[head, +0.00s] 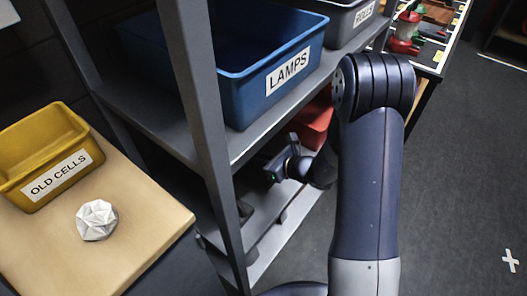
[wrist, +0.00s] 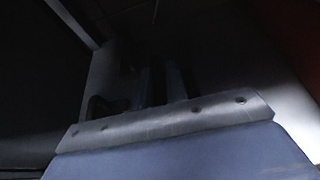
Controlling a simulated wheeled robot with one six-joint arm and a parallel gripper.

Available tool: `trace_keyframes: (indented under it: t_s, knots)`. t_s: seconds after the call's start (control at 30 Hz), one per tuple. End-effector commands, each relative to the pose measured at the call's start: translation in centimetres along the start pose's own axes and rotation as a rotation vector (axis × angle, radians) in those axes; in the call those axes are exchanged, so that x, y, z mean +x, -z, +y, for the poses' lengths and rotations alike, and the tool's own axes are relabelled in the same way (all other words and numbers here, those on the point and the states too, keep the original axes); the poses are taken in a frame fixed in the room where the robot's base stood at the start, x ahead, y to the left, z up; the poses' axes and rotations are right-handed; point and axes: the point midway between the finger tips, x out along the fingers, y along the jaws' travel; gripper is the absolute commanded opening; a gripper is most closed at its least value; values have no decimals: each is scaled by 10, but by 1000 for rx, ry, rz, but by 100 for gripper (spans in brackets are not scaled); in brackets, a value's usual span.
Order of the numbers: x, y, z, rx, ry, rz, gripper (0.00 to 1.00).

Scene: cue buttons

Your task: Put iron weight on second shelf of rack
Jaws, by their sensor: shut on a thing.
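The dark grey rack (head: 203,110) stands in the middle of the head view, with its upper shelf (head: 258,128) and a lower shelf (head: 275,243) in sight. My gripper (head: 272,168) reaches in under the upper shelf, above the lower one, partly hidden by my own arm. It is shut on a dark thing, most likely the iron weight, whose outline is lost in shadow. In the wrist view the gripper's fingers (wrist: 165,84) are dim dark shapes. I cannot tell whether the held thing touches a shelf.
A blue LAMPS bin (head: 264,68) stands on the upper shelf, a grey bin (head: 345,18) behind it. A red bin (head: 313,122) is close beside my gripper. A table (head: 135,238) at left holds a yellow OLD CELLS bin (head: 45,155) and a white faceted lump (head: 96,220).

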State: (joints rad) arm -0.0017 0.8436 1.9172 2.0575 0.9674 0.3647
Motion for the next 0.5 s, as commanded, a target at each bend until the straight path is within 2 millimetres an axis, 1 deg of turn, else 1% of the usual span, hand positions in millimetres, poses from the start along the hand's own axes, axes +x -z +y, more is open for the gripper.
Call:
trace_keyframes:
  t_s: [0.13, 0.37, 0.5]
  knots:
    - [6, 12, -1, -3, 1, -10, 0]
    - [9, 19, -2, -3, 2, -11, 0]
    - [14, 29, -1, -3, 2, -10, 0]
